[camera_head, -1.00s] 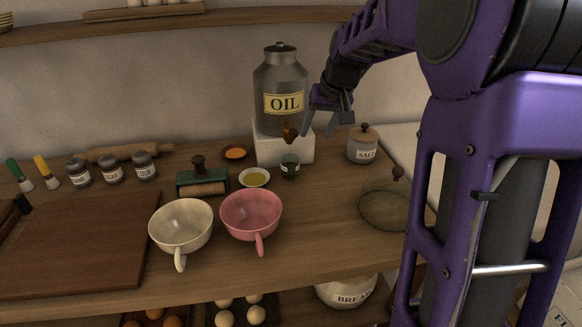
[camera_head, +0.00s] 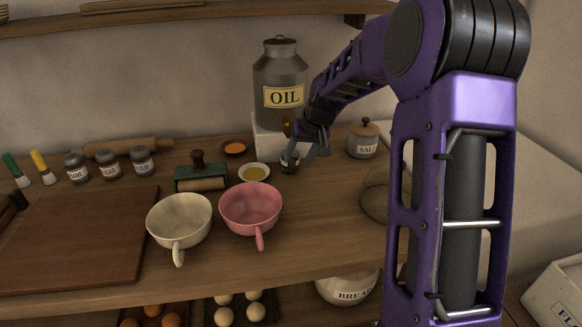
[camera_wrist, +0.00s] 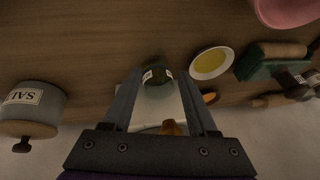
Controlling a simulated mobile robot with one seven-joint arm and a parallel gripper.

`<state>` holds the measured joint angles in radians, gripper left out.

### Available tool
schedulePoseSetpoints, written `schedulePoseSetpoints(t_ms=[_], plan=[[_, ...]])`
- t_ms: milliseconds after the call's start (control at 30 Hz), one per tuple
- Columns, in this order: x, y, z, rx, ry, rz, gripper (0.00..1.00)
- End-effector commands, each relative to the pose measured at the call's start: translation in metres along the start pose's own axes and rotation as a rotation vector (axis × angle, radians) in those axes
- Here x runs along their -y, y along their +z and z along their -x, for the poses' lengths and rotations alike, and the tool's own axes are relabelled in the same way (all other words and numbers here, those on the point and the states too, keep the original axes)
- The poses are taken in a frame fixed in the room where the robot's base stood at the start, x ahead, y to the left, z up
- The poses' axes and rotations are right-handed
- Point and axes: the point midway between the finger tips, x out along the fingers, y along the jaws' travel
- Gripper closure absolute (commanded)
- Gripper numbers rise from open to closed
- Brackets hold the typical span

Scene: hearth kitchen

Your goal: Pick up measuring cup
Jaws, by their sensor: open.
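A saucer of yellow oil (camera_head: 255,173) is close on the left, the salt jar (camera_head: 362,141) on the right. A pink bowl (camera_head: 250,206) and cream bowl (camera_head: 180,220) stand in front.

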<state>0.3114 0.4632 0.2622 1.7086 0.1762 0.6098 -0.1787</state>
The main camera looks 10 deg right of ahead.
Motion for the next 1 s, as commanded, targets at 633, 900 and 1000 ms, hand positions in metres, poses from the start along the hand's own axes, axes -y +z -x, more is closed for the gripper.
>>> schedulePoseSetpoints(t_ms=[633, 900, 1000], plan=[[0.000, 0.000, -0.051, 0.001, 0.000, 0.000, 0.47], [0.000, 0.001, -0.051, 0.001, 0.000, 0.000, 0.96], [0.000, 0.001, -0.051, 0.001, 0.000, 0.000, 1.00]])
